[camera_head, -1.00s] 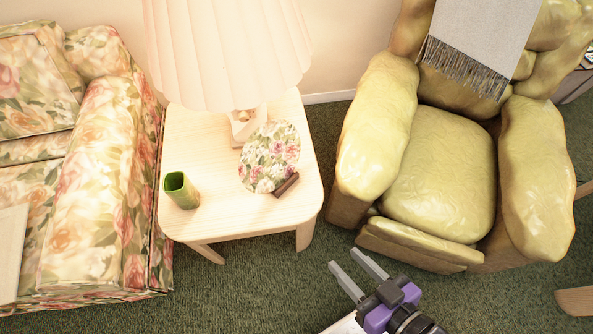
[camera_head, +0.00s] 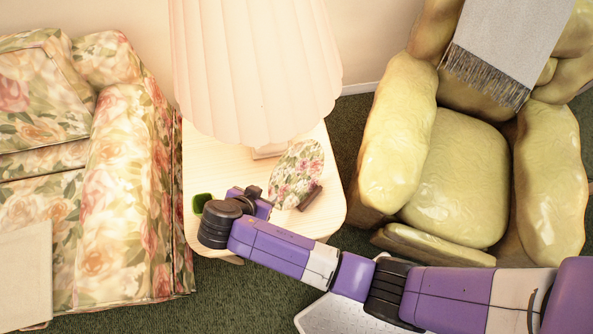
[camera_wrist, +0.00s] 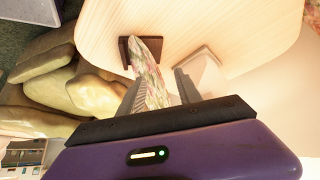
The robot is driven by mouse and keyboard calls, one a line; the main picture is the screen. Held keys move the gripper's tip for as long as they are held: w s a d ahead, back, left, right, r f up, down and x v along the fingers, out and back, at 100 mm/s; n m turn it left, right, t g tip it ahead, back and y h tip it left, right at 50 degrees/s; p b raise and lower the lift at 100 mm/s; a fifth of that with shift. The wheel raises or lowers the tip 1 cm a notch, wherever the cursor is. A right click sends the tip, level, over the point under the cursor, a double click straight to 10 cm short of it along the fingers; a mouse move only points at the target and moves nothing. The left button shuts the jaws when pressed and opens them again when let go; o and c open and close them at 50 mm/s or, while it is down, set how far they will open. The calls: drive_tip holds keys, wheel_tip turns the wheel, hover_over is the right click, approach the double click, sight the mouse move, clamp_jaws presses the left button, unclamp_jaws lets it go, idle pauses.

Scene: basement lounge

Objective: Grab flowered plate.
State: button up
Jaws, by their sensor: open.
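The flowered plate (camera_head: 297,172) stands tilted in a small brown holder (camera_head: 309,197) on the light wooden side table (camera_head: 325,215). My arm reaches over the table's front, and its wrist is just left of the plate in the head view, where the fingers cannot be made out. In the wrist view my gripper (camera_wrist: 160,80) is open, with one finger on each side of the plate (camera_wrist: 152,92), which shows edge-on between them. The brown holder (camera_wrist: 126,52) is beyond the fingertips. Whether either finger touches the plate cannot be told.
A lamp with a large pleated shade (camera_head: 255,70) stands behind the plate, close above it. A green cup (camera_head: 201,203) is partly hidden by my wrist. A floral sofa (camera_head: 120,190) is on the left, a yellow-green armchair (camera_head: 455,175) on the right.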

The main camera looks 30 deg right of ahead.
sight(289, 154)
drive_tip(key=r, duration=0.1)
drive_tip(key=w+r+m, duration=0.1)
drive_tip(key=r+h, duration=0.1)
drive_tip(key=shift+w+d+r+m+g, duration=0.15)
drive_tip(key=shift+d+m+g, duration=0.15)
drive_tip(key=shift+m+g, duration=0.1)
drive_tip(key=w+d+p, duration=0.1)
drive_tip(key=d, duration=0.2)
drive_tip(key=w+d+p, duration=0.1)
drive_tip(key=w+d, duration=0.1)
drive_tip(key=d, duration=0.2)
drive_tip(key=w+d+p, duration=0.1)
drive_tip(key=d, duration=0.3)
drive_tip(key=shift+w+p, duration=0.15)
drive_tip(key=shift+p, duration=0.2)
drive_tip(key=shift+w+d+f, duration=0.15)
drive_tip(key=shift+f, duration=0.4)
drive_tip(key=shift+c, duration=0.4)
clamp_jaws()
